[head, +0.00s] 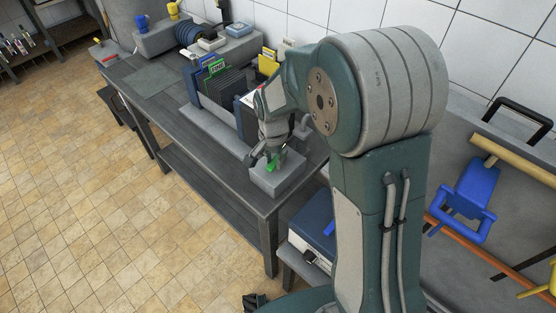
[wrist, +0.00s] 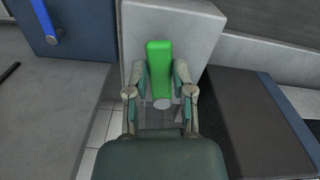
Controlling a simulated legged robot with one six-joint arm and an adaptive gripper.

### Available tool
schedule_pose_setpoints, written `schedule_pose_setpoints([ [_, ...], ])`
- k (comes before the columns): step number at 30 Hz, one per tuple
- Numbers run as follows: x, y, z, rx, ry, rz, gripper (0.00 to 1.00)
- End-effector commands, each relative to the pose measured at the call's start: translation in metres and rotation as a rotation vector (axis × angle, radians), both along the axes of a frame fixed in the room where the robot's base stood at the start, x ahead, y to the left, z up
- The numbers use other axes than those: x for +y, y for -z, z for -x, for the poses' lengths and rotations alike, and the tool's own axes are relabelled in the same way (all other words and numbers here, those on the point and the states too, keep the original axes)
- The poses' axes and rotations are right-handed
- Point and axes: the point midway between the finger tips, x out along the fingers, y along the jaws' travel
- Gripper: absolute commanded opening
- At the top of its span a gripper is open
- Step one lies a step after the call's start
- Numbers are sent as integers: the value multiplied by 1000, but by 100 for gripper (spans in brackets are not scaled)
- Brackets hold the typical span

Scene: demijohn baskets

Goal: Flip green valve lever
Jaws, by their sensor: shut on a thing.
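The green valve lever (wrist: 159,66) stands out in the middle of the wrist view, against a pale grey block. My gripper (wrist: 161,83) has a finger on each side of the lever's lower part and is shut on it. In the head view, a small part of the green lever (head: 273,165) shows beside my gripper (head: 264,161), above the grey block (head: 277,184) at the near end of the bench. Most of the lever is hidden by my gripper in the head view.
The dark workbench (head: 160,92) runs along the tiled wall. A blue holder with dark folders (head: 222,95) stands close behind my gripper. A blue-topped box (head: 314,224) sits beside the bench's near end. The tiled floor (head: 110,200) at left is clear.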

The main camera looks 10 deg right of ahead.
Motion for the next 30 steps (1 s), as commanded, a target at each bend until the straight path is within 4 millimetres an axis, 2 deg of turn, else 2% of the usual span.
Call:
schedule_pose_setpoints([
  [12,7,2,-5,6,187,0,0],
  [29,8,2,-6,5,213,-2,0],
  [30,8,2,-7,5,213,-2,49],
])
